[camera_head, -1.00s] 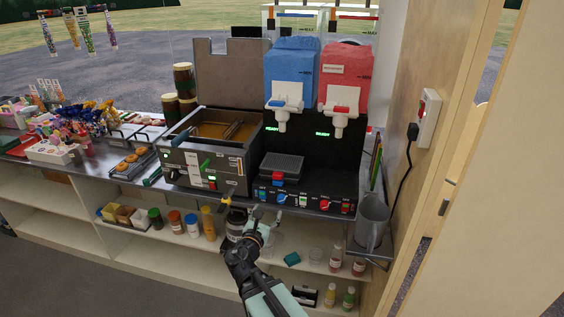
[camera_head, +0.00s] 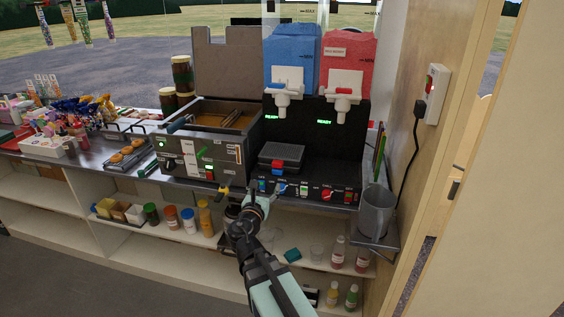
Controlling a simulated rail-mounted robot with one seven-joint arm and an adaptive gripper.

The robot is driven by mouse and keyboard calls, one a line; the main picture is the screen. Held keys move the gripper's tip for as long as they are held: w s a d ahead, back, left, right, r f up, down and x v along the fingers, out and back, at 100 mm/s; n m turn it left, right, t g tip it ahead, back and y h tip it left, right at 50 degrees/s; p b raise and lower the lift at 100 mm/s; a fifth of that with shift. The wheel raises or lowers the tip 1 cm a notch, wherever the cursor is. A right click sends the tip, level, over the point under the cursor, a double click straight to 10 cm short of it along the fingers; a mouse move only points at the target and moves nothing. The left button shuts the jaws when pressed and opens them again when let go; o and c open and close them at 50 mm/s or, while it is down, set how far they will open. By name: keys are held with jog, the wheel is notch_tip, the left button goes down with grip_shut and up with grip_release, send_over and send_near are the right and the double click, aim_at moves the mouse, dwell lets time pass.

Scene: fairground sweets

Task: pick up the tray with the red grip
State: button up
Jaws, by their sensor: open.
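A dark grey drip tray (camera_head: 283,152) sits under the blue nozzle of the drinks machine. A small red grip (camera_head: 277,165) with a blue part below it is at its front edge. My gripper (camera_head: 266,187) is open and empty, just in front of the machine's switch panel, below and slightly left of the red grip. It appears apart from the tray. The fingertips are small and partly blend with the panel.
A fryer (camera_head: 205,140) with a yellow tap (camera_head: 223,192) stands left of the gripper. A grey jug (camera_head: 375,212) stands on a bracket at the right. Switches line the panel (camera_head: 310,190). Bottles and jars fill the shelf below.

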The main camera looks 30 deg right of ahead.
jog(key=p, duration=0.1)
send_near(277, 166)
jog(key=x, duration=0.4)
jog(key=shift+p+x, duration=0.9)
jog(key=shift+x, duration=1.95)
jog(key=shift+c, duration=0.4)
grip_shut()
